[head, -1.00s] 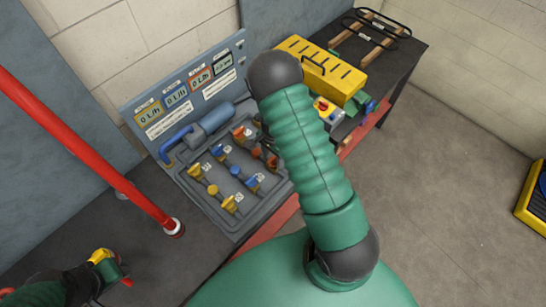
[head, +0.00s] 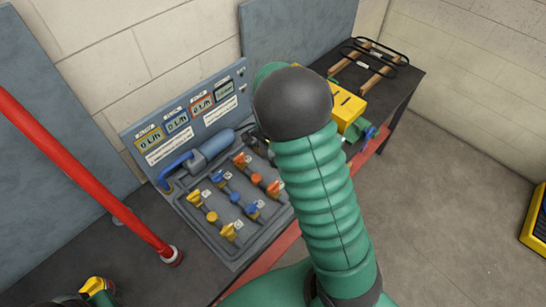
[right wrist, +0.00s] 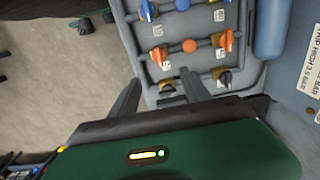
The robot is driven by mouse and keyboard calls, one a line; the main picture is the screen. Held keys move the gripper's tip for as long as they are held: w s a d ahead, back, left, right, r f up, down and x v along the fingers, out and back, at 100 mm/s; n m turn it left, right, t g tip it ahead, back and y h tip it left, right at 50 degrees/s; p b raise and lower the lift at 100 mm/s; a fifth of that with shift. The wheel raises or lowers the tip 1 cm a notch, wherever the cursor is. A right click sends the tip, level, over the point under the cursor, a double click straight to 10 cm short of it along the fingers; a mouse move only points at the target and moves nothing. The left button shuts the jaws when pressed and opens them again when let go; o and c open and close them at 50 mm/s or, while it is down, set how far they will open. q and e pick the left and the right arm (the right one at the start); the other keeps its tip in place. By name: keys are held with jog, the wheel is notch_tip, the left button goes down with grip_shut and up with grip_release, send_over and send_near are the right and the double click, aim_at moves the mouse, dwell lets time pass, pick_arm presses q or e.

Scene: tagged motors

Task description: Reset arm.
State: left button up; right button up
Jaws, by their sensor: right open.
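My right arm (head: 318,185), green with dark grey joints, rises through the middle of the head view and hides part of the bench. Its gripper is mostly hidden behind it there. In the right wrist view my right gripper (right wrist: 160,78) is open, its two dark fingers apart with nothing clearly held between them. The fingers point toward the lower edge of the valve panel, near a black valve (right wrist: 224,77). Touching or apart cannot be told. A green and yellow part (head: 97,288), seemingly of my left arm, shows at the lower left edge, mostly cut off.
The grey panel (head: 160,133) carries flow displays, a blue cylinder (head: 217,144) and yellow, blue and orange valves. A red pole (head: 85,175) stands left of it. A yellow case (head: 348,106) and a black rack (head: 372,62) lie farther right.

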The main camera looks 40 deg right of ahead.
jog(key=shift+r, duration=0.4)
jog(key=shift+d, duration=0.1)
jog(key=s+a+f+n+t+b, duration=0.1)
jog(key=s+a+n, duration=0.3)
jog(key=a+n, duration=0.4)
jog(key=s+a+f+n+t+b, duration=0.1)
jog(key=s+a+n+b, duration=0.2)
jog(key=a+n, duration=0.5)
jog(key=shift+s+f+n+t+b, duration=0.3)
jog(key=shift+s+n+b, duration=0.05)
jog(key=shift+s+n, duration=0.25)
jog(key=shift+a, duration=0.15)
jog(key=shift+a, duration=0.2)
